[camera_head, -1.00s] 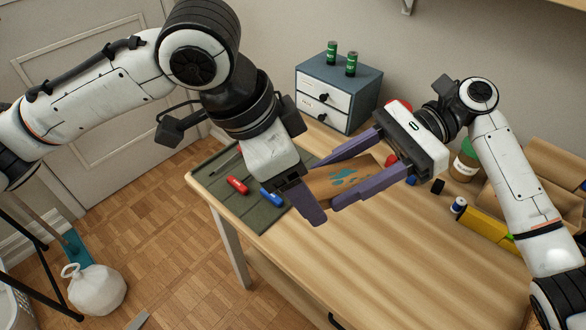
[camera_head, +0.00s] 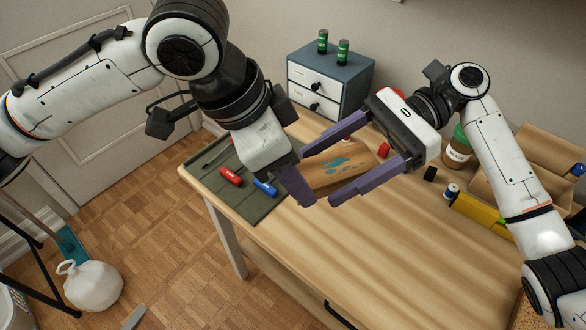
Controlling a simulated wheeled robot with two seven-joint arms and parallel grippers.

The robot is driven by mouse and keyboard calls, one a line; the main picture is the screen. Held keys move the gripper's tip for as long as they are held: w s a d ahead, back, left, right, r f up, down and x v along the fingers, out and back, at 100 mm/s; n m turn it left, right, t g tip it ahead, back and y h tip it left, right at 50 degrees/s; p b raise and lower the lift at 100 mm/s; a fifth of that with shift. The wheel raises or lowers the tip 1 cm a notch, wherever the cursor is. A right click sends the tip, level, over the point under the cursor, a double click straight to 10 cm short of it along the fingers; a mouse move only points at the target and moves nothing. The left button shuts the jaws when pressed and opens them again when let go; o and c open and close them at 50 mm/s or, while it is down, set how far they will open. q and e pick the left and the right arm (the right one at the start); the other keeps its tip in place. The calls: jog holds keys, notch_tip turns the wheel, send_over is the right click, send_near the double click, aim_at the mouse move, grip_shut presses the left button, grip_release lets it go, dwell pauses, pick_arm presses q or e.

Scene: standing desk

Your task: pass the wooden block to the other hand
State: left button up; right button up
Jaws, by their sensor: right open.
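The wooden block (camera_head: 349,174), light brown with teal paint marks, is in the middle of the head view. My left gripper (camera_head: 293,184) comes from the left and is shut on the block's left end; one purple finger shows in front and the other is largely hidden. My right gripper (camera_head: 320,175) comes from the right. Its two purple fingers are spread wide, one along the far side of the block and one along the near side. The block shows between them, with a gap to the near finger.
The desk (camera_head: 300,250) is clear at the front. A green mat (camera_head: 235,190) holds a red tool (camera_head: 231,176) and a blue tool (camera_head: 265,188). A drawer unit (camera_head: 330,80) stands behind. A jar (camera_head: 457,150), a yellow item (camera_head: 477,212) and a cardboard box (camera_head: 500,195) are at right.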

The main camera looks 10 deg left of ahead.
jog(key=v, duration=1.2)
